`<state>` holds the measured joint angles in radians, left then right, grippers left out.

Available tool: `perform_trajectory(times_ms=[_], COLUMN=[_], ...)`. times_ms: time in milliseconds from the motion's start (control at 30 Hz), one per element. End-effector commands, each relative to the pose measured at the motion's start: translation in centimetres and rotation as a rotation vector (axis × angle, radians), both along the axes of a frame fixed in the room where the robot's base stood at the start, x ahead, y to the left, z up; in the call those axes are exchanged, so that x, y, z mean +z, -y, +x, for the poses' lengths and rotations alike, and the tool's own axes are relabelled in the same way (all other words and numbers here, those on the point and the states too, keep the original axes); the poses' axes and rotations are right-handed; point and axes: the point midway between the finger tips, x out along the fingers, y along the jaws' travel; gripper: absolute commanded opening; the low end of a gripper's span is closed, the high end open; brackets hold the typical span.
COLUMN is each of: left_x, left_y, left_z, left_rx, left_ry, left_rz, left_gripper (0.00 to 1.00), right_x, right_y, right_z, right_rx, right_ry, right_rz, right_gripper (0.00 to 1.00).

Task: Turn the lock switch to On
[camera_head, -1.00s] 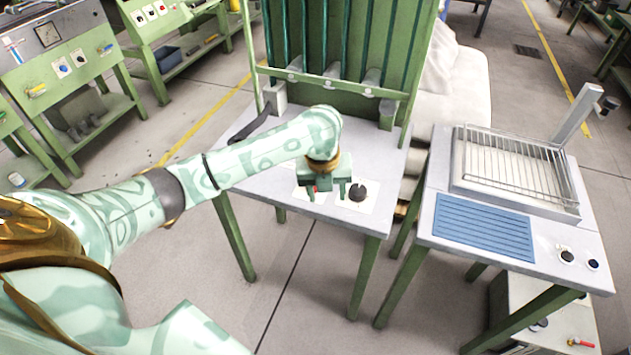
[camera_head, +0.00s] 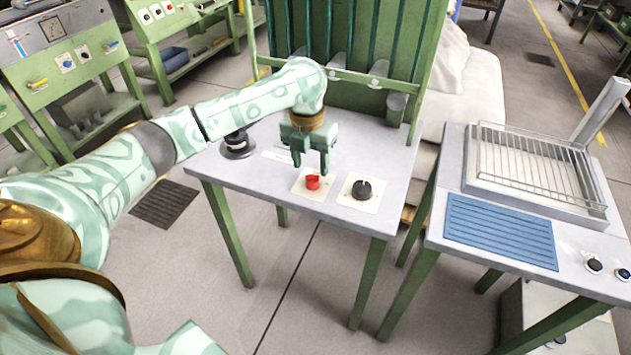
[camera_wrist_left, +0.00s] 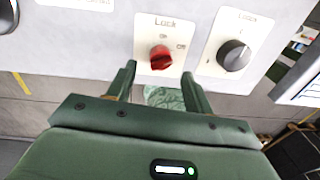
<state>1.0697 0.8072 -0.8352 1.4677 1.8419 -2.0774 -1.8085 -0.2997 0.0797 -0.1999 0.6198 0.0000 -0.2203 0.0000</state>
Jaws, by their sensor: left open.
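The lock switch is a red knob (camera_head: 312,182) on a pale plate at the front of the table with the green extruder. In the left wrist view the red knob (camera_wrist_left: 160,57) sits under the label "Lock", with "On" above it and "Off" to its right. Its exact setting is hard to tell. My left gripper (camera_head: 311,170) is open, pointing down just behind and above the knob. In the left wrist view its fingers (camera_wrist_left: 160,72) stand apart on either side below the knob, with nothing between them. My right gripper is out of view.
A black knob (camera_head: 362,189) on its own plate is close to the right of the red one. A black round control (camera_head: 238,145) is at the table's left. The green extruder frame (camera_head: 350,80) rises behind. A table with a blue mat (camera_head: 500,231) stands right.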

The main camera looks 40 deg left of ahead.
Motion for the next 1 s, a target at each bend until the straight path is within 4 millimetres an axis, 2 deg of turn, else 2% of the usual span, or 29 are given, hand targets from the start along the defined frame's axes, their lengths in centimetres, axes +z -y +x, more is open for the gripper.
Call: perform_trajectory(times_ms=[33,200,600,633,767,1000], left_x=[-1.8,-3.8,-4.3,-4.3,-4.3,-4.2], left_y=[0.1,0.2,0.2,0.2,0.2,0.2], left_z=[0.0,0.0,0.0,0.0,0.0,0.0], left_rx=[0.0,0.0,0.0,0.0,0.0,0.009], left_ry=[-0.006,-0.002,0.002,0.002,0.002,0.003], left_rz=[0.0,0.0,0.0,0.0,0.0,0.0], left_gripper=[0.52,0.52,0.52,0.46,0.1,0.08], right_x=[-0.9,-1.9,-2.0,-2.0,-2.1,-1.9], right_y=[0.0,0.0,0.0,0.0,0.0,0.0], right_z=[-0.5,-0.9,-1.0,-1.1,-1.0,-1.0], right_rx=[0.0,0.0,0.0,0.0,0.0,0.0], right_ry=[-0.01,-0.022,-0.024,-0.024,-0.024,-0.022], right_rz=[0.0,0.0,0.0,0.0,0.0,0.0], right_gripper=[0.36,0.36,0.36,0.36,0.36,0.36])
